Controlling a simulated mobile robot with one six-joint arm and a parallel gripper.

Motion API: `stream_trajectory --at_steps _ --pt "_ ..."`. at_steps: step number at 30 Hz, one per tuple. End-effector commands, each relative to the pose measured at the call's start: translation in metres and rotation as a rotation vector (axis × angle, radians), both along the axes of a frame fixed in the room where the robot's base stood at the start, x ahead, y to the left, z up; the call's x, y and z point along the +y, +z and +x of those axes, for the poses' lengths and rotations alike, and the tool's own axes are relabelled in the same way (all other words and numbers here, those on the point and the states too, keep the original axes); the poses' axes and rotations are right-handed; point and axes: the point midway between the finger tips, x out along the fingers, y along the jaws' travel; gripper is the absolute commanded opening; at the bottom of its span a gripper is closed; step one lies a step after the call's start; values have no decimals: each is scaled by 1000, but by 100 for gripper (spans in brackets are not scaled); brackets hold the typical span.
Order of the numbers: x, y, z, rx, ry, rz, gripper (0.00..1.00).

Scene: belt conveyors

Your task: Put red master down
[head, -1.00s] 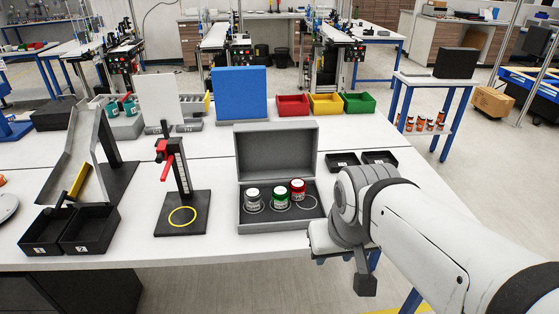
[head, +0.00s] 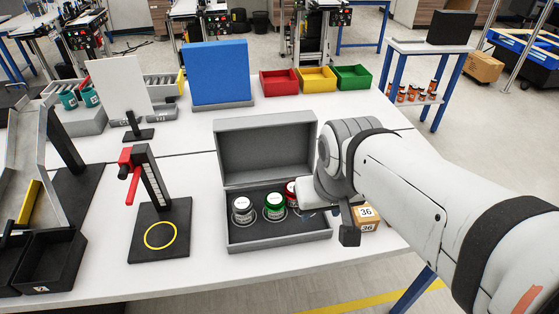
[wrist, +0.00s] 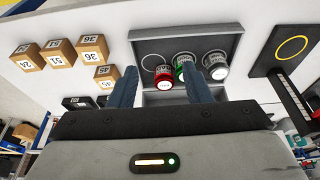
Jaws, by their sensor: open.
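In the wrist view, the red jar (wrist: 163,77) appears between the fingertips of my open gripper (wrist: 158,72). A free ring (wrist: 145,62) shows beside the red jar. I cannot tell whether the fingers touch the jar or whether it sits in a ring.
The case lid (head: 265,150) stands open at the back. A black stand with a yellow ring (head: 160,236) is to the left. Numbered boxes (wrist: 92,48) lie near the case. Red, yellow and green bins (head: 318,80) stand behind.

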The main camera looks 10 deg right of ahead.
Motion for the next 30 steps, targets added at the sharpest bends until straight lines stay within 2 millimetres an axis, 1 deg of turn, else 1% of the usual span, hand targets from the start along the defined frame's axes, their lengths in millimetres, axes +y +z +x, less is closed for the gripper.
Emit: stream_trajectory --at_steps 1,2,3,5,8,9,11,12,15,16,18,21,30 --pt "0 -5 6 3 -12 -3 49" --pt "-1 -8 10 3 -26 -5 51" --pt "-6 -14 19 4 -55 -9 54" --pt "-9 -24 36 2 -104 -16 59" --pt "-10 -46 72 -13 -198 -28 67" --pt "-10 -55 88 -19 -237 -31 71" --pt "-9 -69 110 -33 -290 -34 76" --pt "-8 -77 124 -44 -323 -34 76" --pt "-4 -97 153 -66 -390 -32 76" --pt "-3 -102 161 -72 -407 -30 76" --pt "-1 -111 173 -84 -437 -27 76" --pt "2 -118 185 -96 -461 -22 76" --pt "-1 -147 197 -96 -470 -21 76"
